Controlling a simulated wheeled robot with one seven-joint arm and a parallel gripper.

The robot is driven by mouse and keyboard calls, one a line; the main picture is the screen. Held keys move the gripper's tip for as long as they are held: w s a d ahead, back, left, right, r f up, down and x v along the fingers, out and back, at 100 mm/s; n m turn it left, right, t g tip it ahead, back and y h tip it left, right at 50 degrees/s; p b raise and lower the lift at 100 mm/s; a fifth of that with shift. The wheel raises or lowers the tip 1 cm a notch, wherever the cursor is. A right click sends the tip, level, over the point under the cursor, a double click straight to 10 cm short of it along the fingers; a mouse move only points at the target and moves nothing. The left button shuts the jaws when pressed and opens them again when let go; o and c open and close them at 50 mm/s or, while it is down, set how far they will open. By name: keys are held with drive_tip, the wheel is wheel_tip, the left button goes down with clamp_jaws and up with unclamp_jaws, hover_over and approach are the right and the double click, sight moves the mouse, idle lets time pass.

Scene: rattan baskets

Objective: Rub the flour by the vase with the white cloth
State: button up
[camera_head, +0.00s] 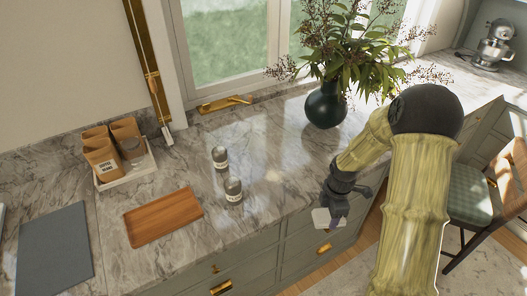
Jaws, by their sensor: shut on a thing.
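My gripper (335,213) is at the front edge of the marble counter (278,205), right of the middle of the view. It is shut on a small white cloth (321,218), which shows as a pale flat piece at its fingertips. I cannot tell if the cloth touches the counter. The dark green round vase (325,107) stands upright at the back of the counter, beyond my gripper, with leafy branches in it. I cannot clearly make out flour beside the vase; pale marble and window glare lie there.
Two small jars (220,157) (233,191) and a wooden tray (163,217) lie left of my gripper. A white tray (127,171) holds coffee bags farther left. Counter between jars and vase is clear. A chair (470,200) stands at the right.

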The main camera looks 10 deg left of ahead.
drive_tip(key=shift+s+f+m, duration=0.3)
drive_tip(key=shift+f+m, duration=0.15)
drive_tip(key=shift+m, duration=0.45)
drive_tip(key=shift+s+f+m, duration=0.15)
drive_tip(key=shift+f+m, duration=0.5)
drive_tip(key=shift+m, duration=0.45)
wheel_tip(320, 180, down, 9)
drive_tip(key=m, duration=1.6)
drive_tip(key=shift+s+r, duration=0.15)
drive_tip(key=shift+s, duration=0.05)
